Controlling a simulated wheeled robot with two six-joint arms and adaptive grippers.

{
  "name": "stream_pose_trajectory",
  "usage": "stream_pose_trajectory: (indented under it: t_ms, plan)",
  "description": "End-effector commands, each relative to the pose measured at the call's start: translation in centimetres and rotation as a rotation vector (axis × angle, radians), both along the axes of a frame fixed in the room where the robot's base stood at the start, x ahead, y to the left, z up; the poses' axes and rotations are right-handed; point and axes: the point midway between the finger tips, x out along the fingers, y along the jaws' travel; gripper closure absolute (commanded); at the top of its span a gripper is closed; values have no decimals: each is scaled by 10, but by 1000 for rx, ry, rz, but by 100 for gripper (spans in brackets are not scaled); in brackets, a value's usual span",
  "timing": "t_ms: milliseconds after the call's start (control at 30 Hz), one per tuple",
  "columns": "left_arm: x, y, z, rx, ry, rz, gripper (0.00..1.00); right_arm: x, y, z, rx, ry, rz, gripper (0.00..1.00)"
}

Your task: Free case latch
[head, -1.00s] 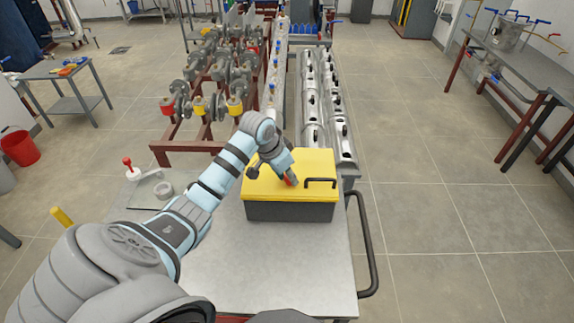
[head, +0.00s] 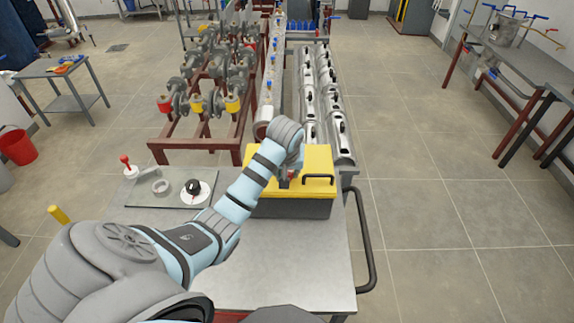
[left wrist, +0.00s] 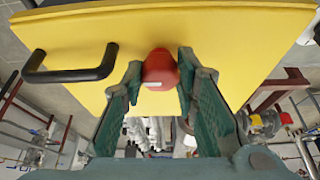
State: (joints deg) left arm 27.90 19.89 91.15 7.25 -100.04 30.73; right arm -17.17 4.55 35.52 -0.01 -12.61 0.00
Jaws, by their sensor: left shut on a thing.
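The case has a yellow lid (head: 315,160) and a dark grey base (head: 300,208), and stands closed on the metal table. A black handle (head: 319,179) is on the lid; it also shows in the left wrist view (left wrist: 70,72). A red latch (left wrist: 160,69) sticks out from the yellow lid in the left wrist view. My left gripper (left wrist: 157,82) is shut on the red latch, one green-padded finger on each side. In the head view my left gripper (head: 286,181) is over the lid, left of the handle, mostly hidden by its own wrist. My right gripper is not in view.
On the left of the metal table (head: 290,260) lies a grey mat (head: 165,199) with a red-knobbed tool (head: 129,168), a ring (head: 161,187) and a round black-knobbed dial (head: 195,190). A pipe rack and steel cylinders stand behind. The table front is clear.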

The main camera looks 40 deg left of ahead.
Motion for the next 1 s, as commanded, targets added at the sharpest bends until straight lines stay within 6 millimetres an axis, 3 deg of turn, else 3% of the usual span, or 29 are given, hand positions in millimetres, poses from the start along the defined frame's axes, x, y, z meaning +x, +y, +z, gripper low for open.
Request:
stream_pose_trajectory:
  t_ms: [633,667,767,1000]
  plan:
    - [2,1,2,3,-5,61,100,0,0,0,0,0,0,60]
    - [2,1,2,3,-5,61,71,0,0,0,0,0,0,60]
    - [1,1,1,3,-5,61,55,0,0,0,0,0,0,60]
    - [1,0,1,2,-3,61,52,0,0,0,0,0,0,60]
